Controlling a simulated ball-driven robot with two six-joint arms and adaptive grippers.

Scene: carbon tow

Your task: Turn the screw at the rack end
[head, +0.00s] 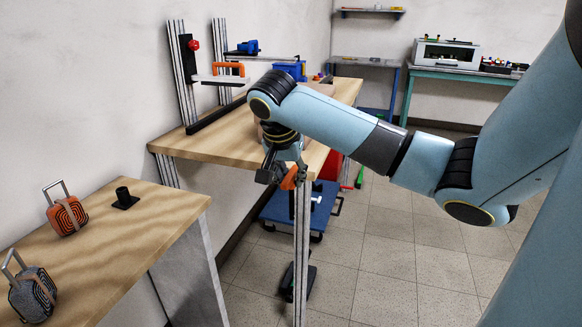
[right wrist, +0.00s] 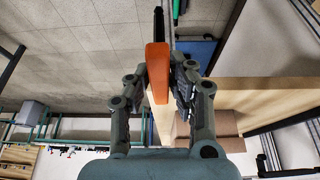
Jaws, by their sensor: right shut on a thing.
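My right gripper (head: 288,178) hangs beside the front right corner of the wooden bench and is shut on an orange-handled tool (right wrist: 158,72). In the right wrist view the orange part stands upright between the two fingers, with a darker part beyond its far end. I cannot tell what kind of tool it is. The rack (head: 187,75) is a pair of metal uprights on the bench at the wall. A red knob (head: 193,45) sits on it near the top; I cannot tell whether this is the screw. My left gripper is not in view.
The wooden bench (head: 215,148) carries an orange-and-white piece (head: 228,68) on the rack arm and a blue box (head: 291,70). A blue trolley (head: 290,212) stands below. Floor at right is clear.

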